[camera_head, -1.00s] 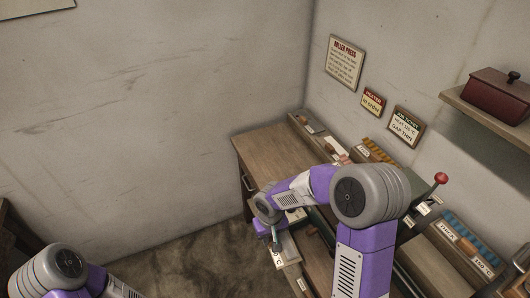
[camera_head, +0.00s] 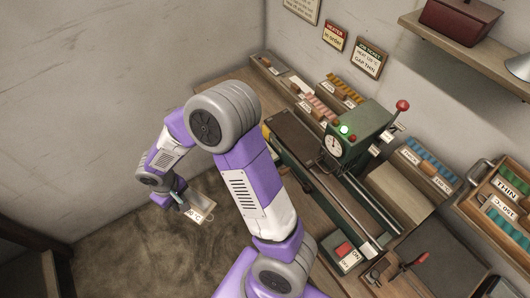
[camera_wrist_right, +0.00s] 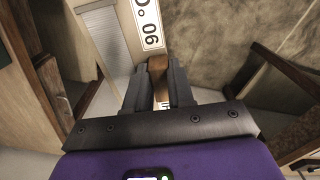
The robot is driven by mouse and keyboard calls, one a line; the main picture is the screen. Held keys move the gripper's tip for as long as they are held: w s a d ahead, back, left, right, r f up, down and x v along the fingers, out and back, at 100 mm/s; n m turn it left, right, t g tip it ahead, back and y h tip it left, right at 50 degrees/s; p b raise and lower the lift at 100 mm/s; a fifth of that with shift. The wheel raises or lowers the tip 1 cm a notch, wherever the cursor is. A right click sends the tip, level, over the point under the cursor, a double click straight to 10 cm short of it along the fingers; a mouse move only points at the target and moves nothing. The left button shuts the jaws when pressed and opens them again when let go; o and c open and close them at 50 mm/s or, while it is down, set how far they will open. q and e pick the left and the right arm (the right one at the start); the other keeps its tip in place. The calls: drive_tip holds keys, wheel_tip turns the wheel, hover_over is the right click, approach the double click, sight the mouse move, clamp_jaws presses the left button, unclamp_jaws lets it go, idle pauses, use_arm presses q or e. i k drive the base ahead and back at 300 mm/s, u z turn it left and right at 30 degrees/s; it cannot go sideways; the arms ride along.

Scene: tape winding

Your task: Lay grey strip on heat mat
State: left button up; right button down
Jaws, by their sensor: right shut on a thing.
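My right gripper (camera_head: 177,194) is shut on a brown wooden grip (camera_wrist_right: 158,72) of a pale flat carrier, held out over the floor left of the bench. The carrier (camera_head: 203,203) bears a white label (camera_wrist_right: 148,22), apparently reading 90 °C. A grey ribbed strip (camera_wrist_right: 105,50) lies beside the label in the wrist view; whether it is fixed to the carrier I cannot tell. Dark flat panels lie on the bench, one left of the press (camera_head: 295,140) and one at lower right (camera_head: 435,250); which is the heat mat I cannot tell. My left gripper is out of view.
A green press (camera_head: 358,135) with gauge, lit green lamp and red-knobbed lever stands on the bench. Trays of coloured strips line the back (camera_head: 325,98). A rack (camera_head: 503,195) labelled THIN stands at right.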

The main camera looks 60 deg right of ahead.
sight(442, 258)
drive_tip(key=u, duration=0.3)
drive_tip(key=i, duration=1.45)
drive_tip(key=z, duration=2.9)
drive_tip(key=i, duration=1)
drive_tip(key=u, duration=0.05)
